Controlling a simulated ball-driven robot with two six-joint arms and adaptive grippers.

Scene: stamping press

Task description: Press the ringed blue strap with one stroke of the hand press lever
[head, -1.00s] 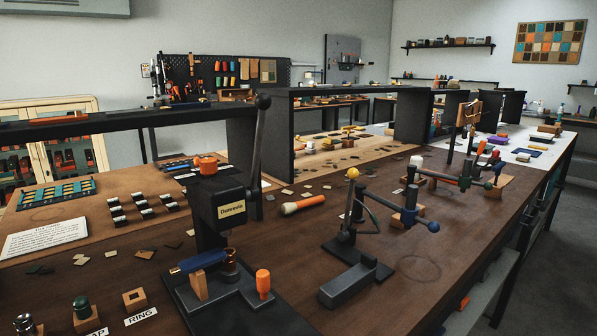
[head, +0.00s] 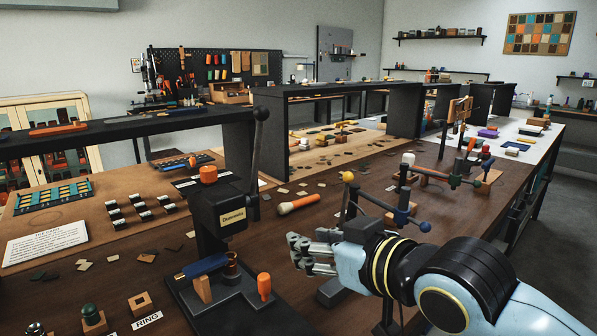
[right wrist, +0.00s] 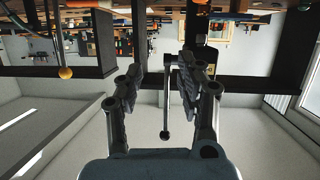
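The hand press (head: 228,215) is black with a nameplate and stands on a dark base. Its lever (head: 257,150) points up, nearly upright, and ends in a black ball knob (head: 261,113). The blue strap (head: 203,266) lies across a small wooden block (head: 203,288), one end by the copper-coloured die under the press head. I cannot make out a ring on it. My right gripper (head: 303,254) is open and empty, right of the press and below the knob. In the upside-down right wrist view, the lever (right wrist: 165,90) shows between the spread fingers (right wrist: 162,65), apparently beyond them.
An orange-handled peg (head: 264,286) stands on the base. A dark shelf (head: 130,128) runs behind the press.

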